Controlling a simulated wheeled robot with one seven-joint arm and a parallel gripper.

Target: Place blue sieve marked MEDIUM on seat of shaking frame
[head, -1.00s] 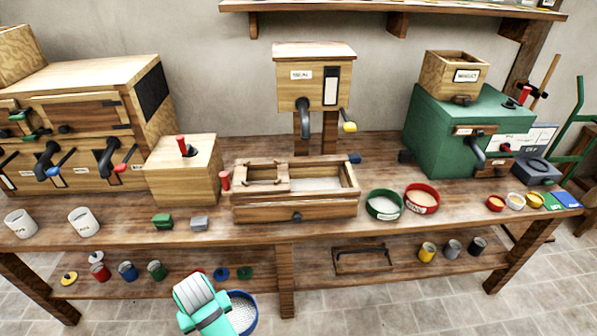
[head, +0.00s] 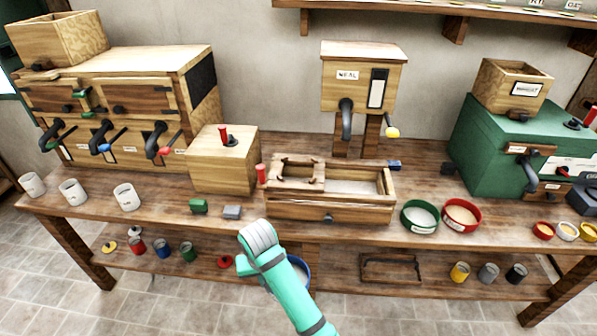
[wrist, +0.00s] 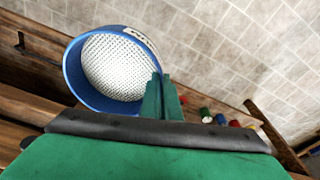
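The blue sieve (wrist: 112,70) shows in the wrist view with its white perforated mesh. A pale label on its rim is too oblique to read. My gripper (wrist: 162,95) has its green fingers closed at the sieve's rim, and the sieve hangs tilted from them. In the head view only part of the blue sieve (head: 303,272) shows beside my teal arm, in front of the bench; my fingers are hidden there. The shaking frame (head: 330,207) appears to be the open wooden box at the bench's middle, with a small wooden carriage (head: 298,172) at its left.
A green sieve (head: 419,218) and a red sieve (head: 462,216) stand right of the box. A wooden block with a red-handled lever (head: 222,165) stands to its left. A spouted box (head: 362,82) rises behind. The lower shelf (head: 340,275) holds small cans.

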